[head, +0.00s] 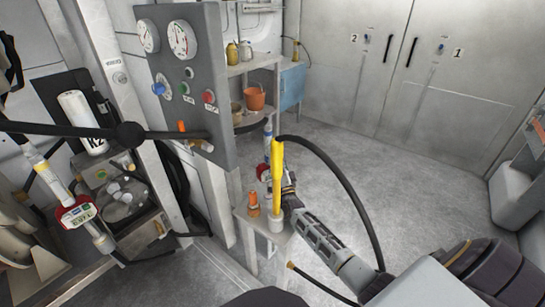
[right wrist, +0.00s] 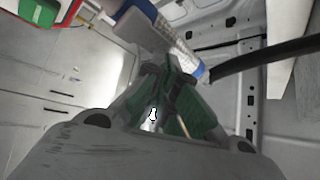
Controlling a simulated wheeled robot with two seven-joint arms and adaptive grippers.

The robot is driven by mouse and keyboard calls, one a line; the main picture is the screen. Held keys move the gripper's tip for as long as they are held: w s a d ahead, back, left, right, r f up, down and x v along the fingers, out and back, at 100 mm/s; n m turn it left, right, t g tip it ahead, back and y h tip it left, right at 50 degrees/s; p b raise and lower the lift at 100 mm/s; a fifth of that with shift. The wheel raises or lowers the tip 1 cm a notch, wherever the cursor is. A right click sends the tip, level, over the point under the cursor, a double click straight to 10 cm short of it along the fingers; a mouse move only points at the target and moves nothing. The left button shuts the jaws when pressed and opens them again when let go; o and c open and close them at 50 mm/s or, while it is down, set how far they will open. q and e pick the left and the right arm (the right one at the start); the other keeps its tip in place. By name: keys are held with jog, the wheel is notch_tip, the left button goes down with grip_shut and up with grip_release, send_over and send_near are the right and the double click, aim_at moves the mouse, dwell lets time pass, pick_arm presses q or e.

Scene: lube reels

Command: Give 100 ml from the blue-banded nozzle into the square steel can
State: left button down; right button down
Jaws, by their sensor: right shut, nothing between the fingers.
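The blue-banded nozzle (head: 267,146) stands upright behind a yellow tube, partly hidden, with a red meter beside it. In the right wrist view a pale nozzle with a blue band (right wrist: 203,73) and black hose runs just beyond my fingers. My right gripper (head: 288,190) reaches in from the lower right, close to this nozzle. In the right wrist view its green-padded fingers (right wrist: 168,85) are shut and empty. Whether they touch the nozzle I cannot tell. My left gripper is not in view. I cannot pick out the square steel can with certainty.
The yellow tube (head: 277,172) and an orange bottle (head: 253,203) stand on a small stand. Another nozzle with a red meter (head: 77,213) hangs at left by a steel tray. A gauge panel (head: 190,75) and shelves with an orange bucket (head: 255,98) stand behind.

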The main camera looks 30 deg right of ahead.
jog(key=shift+s, duration=0.1)
jog(key=shift+s+r+p, duration=0.4)
jog(key=shift+s+p, duration=0.45)
jog(key=shift+p, duration=0.1)
jog(key=shift+s, duration=0.1)
jog(key=s+p, duration=0.1)
jog(key=s+r+p, duration=0.1)
jog(key=s, duration=0.1)
jog(key=s+p, duration=0.1)
jog(key=p, duration=0.1)
jog(key=shift+s+a+r, duration=0.1)
jog(key=shift+s+r, duration=0.2)
jog(key=shift+f, duration=0.1)
dwell(0.7)
